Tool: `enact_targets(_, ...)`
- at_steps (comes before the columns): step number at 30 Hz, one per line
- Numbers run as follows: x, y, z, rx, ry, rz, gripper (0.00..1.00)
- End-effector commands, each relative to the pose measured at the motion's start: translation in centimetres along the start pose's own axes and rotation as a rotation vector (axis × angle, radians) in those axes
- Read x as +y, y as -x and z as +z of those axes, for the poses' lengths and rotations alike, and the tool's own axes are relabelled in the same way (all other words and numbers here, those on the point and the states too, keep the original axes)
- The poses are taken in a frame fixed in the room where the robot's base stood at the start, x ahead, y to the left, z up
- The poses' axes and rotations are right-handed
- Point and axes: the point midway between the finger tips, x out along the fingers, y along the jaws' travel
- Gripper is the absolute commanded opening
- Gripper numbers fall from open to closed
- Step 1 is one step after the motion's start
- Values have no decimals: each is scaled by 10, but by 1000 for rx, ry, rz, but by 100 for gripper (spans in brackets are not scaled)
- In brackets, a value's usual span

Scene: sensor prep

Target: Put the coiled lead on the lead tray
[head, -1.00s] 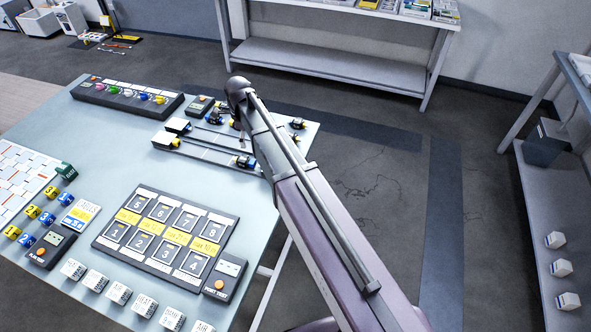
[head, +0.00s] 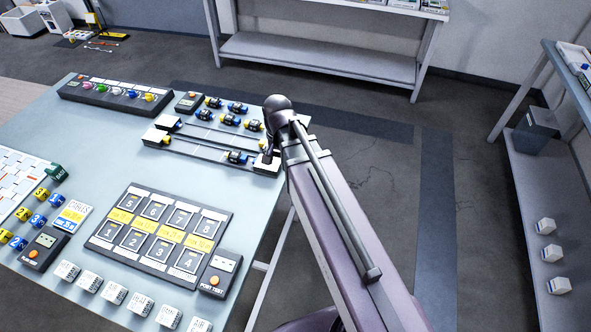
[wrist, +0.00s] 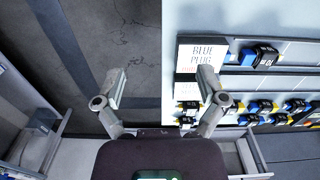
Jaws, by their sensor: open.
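I cannot make out the coiled lead for certain in either view. A pale tray with something on it (head: 574,56) lies on the side bench at the far right. It is partly cut off by the frame edge, and I cannot tell whether it is the lead tray. My gripper (wrist: 163,86) is open and empty in the wrist view, its fingers wide apart. In the head view my arm hides most of the gripper.
The work table (head: 85,160) carries a black rack with coloured pieces (head: 117,93), rails with blue and yellow plugs (head: 225,135), a numbered panel (head: 155,232) and white cubes (head: 114,293). A back bench (head: 320,60) and side bench (head: 525,170) stand beyond open floor (head: 385,170).

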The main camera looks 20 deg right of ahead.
Motion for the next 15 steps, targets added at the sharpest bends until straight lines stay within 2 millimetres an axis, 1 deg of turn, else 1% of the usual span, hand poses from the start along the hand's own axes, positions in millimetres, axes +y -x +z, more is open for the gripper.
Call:
enact_targets(1,11,0,8,0,66,0,90)
enact_targets(6,35,0,23,0,296,0,90)
enact_targets(10,47,0,32,0,431,0,90)
enact_targets(15,56,0,35,0,524,0,90)
